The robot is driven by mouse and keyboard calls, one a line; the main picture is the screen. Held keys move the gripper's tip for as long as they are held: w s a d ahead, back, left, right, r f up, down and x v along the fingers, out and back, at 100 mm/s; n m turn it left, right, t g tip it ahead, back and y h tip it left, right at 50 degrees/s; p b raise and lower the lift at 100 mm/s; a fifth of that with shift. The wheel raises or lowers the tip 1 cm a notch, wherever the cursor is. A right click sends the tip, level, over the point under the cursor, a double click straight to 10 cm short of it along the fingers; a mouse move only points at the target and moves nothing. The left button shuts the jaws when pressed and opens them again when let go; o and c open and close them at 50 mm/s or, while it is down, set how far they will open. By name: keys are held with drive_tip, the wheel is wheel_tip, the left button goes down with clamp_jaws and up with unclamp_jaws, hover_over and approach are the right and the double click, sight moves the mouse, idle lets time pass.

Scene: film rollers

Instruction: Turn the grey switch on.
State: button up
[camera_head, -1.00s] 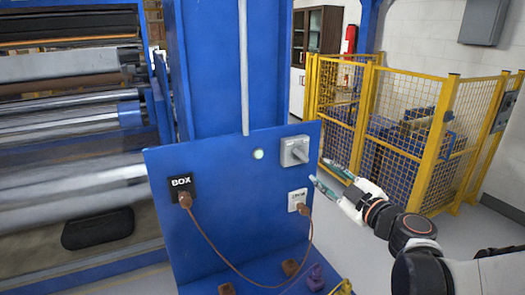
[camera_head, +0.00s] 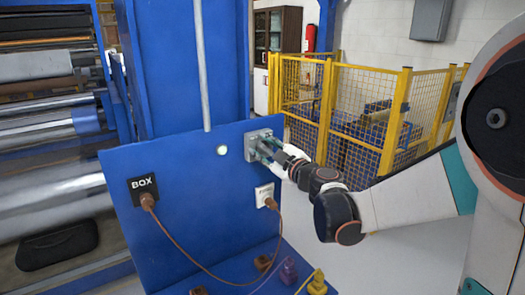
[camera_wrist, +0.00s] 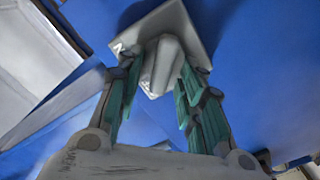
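The grey switch (camera_head: 255,137) is a square plate with a raised handle, mounted near the top right corner of the blue panel (camera_head: 185,190). My gripper (camera_head: 267,147) is right at the switch and partly hides its handle in the head view. In the wrist view the grey handle (camera_wrist: 165,62) sticks out from its plate (camera_wrist: 185,22) between the two green fingers of my gripper (camera_wrist: 162,75). One finger is on each side of the handle. The fingers look apart and I cannot tell whether they touch it.
A round pale light (camera_head: 222,150) is left of the switch. A white socket (camera_head: 264,195) is below it, and a brown cable (camera_head: 190,251) runs from there to a black BOX socket (camera_head: 143,186). Yellow mesh fencing (camera_head: 360,110) stands behind at the right.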

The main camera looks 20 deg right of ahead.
drive_tip(key=shift+w, duration=0.1)
drive_tip(key=shift+c, duration=0.2)
clamp_jaws()
drive_tip(key=m, duration=0.4)
drive_tip(key=shift+w+d+r+m, duration=0.1)
drive_tip(key=shift+d+r+m, duration=0.1)
drive_tip(key=shift+m, duration=0.1)
drive_tip(key=m, duration=0.4)
drive_tip(key=shift+d+m, duration=0.25)
drive_tip(key=shift+m, duration=0.15)
drive_tip(key=m, duration=0.4)
drive_tip(key=shift+w+d+f, duration=0.1)
drive_tip(key=shift+w+d, duration=0.05)
drive_tip(key=shift+d, duration=0.1)
drive_tip(key=shift+d+f+m, duration=0.1)
drive_tip(key=shift+m, duration=1.05)
drive_tip(key=shift+d+f+m, duration=0.1)
drive_tip(key=shift+m, duration=1.05)
